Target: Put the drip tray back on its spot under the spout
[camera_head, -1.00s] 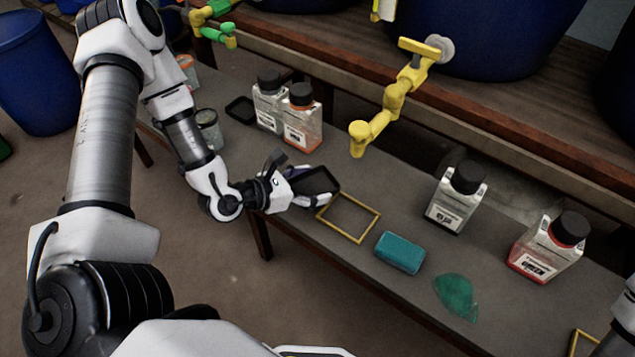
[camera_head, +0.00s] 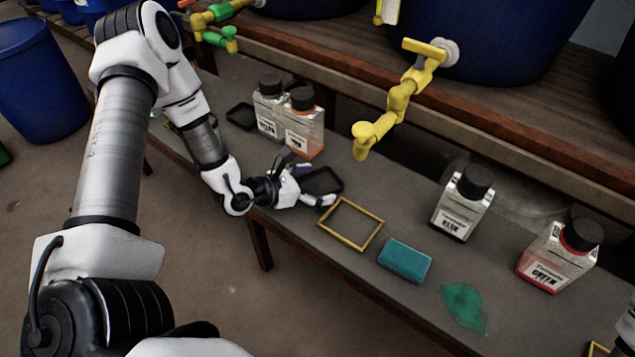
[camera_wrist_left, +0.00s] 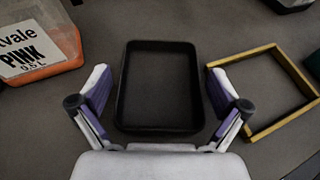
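The black drip tray (camera_head: 326,192) lies flat on the bench, left of and close to a yellow square frame (camera_head: 364,246) marked on the bench. My left gripper (camera_head: 314,184) is around the tray's near part, its fingers spread on either side. In the left wrist view, the tray (camera_wrist_left: 160,129) is empty, and small gaps show between it and the open fingers (camera_wrist_left: 158,82). The yellow frame (camera_wrist_left: 250,133) is empty there too. The yellow spout (camera_head: 362,140) hangs above and beyond the frame.
A teal sponge (camera_head: 405,261) and a green spill (camera_head: 464,306) lie right of the frame. A blue-labelled bottle (camera_head: 460,203) and green-labelled bottle (camera_head: 556,258) stand farther right. Pink bottle (camera_head: 304,125), another bottle (camera_head: 270,107) and another black tray (camera_head: 241,116) are behind the gripper.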

